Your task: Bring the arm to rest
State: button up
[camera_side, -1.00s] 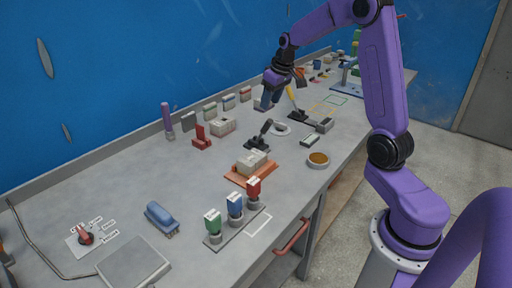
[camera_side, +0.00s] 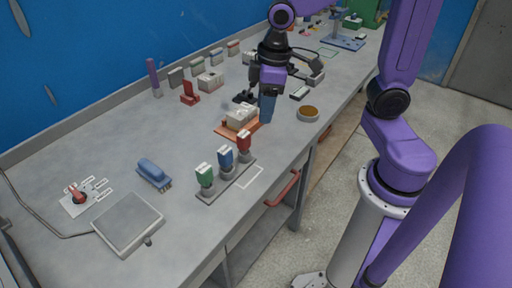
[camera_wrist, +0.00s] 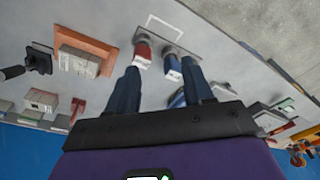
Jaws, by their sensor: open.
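My gripper (camera_side: 267,118) hangs over the bench, fingers pointing down, just behind the orange tray as seen in the side view. In the wrist view my gripper (camera_wrist: 160,66) has its two dark blue fingers spread apart with nothing held between them. The red-capped bottle (camera_side: 244,146) and blue-capped bottle (camera_side: 226,160) stand in a row with the green one (camera_side: 205,180). The red bottle (camera_wrist: 142,55) shows beyond the fingertips in the wrist view.
The orange tray (camera_side: 222,132) carries a pale block (camera_side: 241,116). The bench's left middle is clear.

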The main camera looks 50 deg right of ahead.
jog(key=s+f+n, duration=0.1)
jog(key=s+n, duration=0.3)
jog(key=s, duration=1.1)
jog(key=shift+f+n+g+h, duration=0.25)
jog(key=shift+n+g+h, duration=0.15)
